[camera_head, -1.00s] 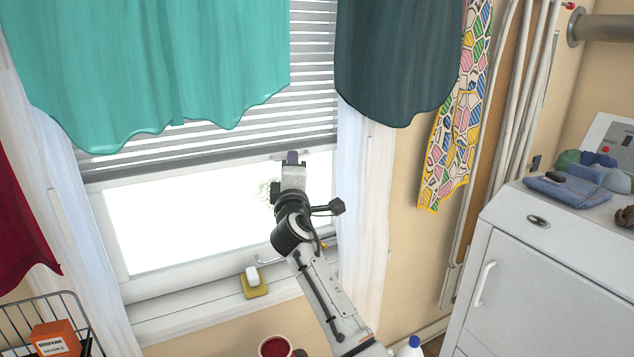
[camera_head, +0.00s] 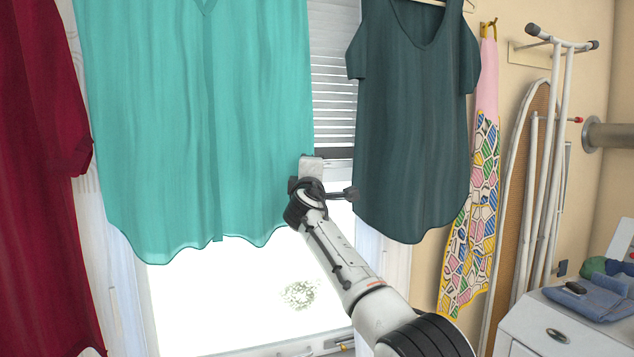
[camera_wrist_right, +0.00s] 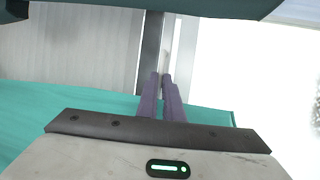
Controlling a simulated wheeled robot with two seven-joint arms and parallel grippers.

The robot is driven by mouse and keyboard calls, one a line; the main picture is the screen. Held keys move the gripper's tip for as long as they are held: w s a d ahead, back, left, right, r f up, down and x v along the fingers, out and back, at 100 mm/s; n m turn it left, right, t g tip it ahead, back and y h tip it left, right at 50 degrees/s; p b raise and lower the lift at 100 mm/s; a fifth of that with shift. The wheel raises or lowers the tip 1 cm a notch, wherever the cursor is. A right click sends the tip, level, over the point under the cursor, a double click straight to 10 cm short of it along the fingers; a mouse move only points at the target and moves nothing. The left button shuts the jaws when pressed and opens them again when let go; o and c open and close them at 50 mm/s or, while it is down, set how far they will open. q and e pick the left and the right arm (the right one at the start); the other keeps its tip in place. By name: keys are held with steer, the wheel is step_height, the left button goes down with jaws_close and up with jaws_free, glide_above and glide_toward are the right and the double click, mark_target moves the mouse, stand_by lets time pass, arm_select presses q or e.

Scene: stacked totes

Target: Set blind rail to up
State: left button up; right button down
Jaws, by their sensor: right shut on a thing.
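The blind's grey bottom rail (camera_head: 336,154) shows in the gap between the two hanging shirts, under the white slats (camera_head: 332,85). The rest of it is hidden behind the teal shirt. My right gripper (camera_head: 311,160) is up at the rail, its fingertips hard to see in the head view. In the right wrist view, its purple fingers (camera_wrist_right: 161,90) are shut on the edge of the rail (camera_wrist_right: 151,50), with slats on one side and bright window on the other. My left gripper is not in view.
A teal shirt (camera_head: 200,130) hangs close to the left of my right gripper, and a dark green shirt (camera_head: 415,120) to its right. Bright window (camera_head: 230,300) lies below. A patterned cloth (camera_head: 475,210), ironing board (camera_head: 530,160) and white cabinet (camera_head: 560,330) are on the right.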

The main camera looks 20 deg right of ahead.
steer(key=shift+r, duration=0.55)
steer(key=c, duration=1.9)
jaws_free()
steer(key=shift+f, duration=0.1)
steer(key=shift+f, duration=0.1)
steer(key=b+v, duration=0.3)
steer(key=v, duration=0.7)
steer(key=shift+s, duration=0.2)
